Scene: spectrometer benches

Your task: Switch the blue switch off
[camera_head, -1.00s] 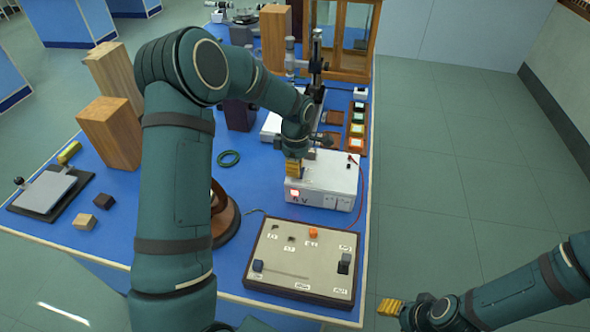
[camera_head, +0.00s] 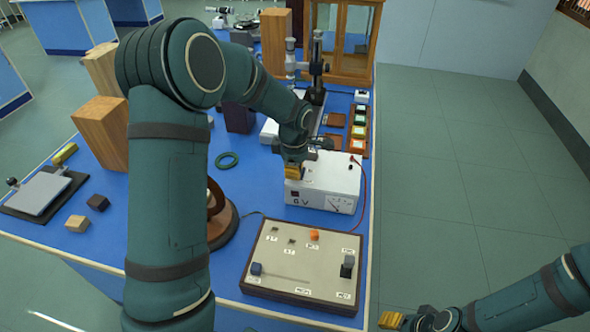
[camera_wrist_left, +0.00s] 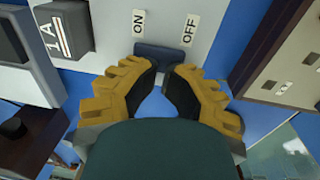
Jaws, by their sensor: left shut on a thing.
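The blue switch (camera_wrist_left: 162,57) shows in the left wrist view as a dark blue lever on a white front between the ON label (camera_wrist_left: 140,22) and the OFF label (camera_wrist_left: 189,29). My left gripper (camera_wrist_left: 166,76) has its yellow fingers closed on it. In the head view, my left gripper (camera_head: 293,171) is at the left top of the white power supply box (camera_head: 322,180), whose small display (camera_head: 294,195) is dark. There the switch is hidden behind the gripper. My right gripper (camera_head: 390,320) hangs at the bottom right, clear of the table; its opening cannot be told.
A control board (camera_head: 301,272) with several knobs lies in front of the box. A red cable (camera_head: 364,190) runs along the box's right side. A wooden block (camera_head: 103,135) and a green ring (camera_head: 228,160) are left. The floor at right is clear.

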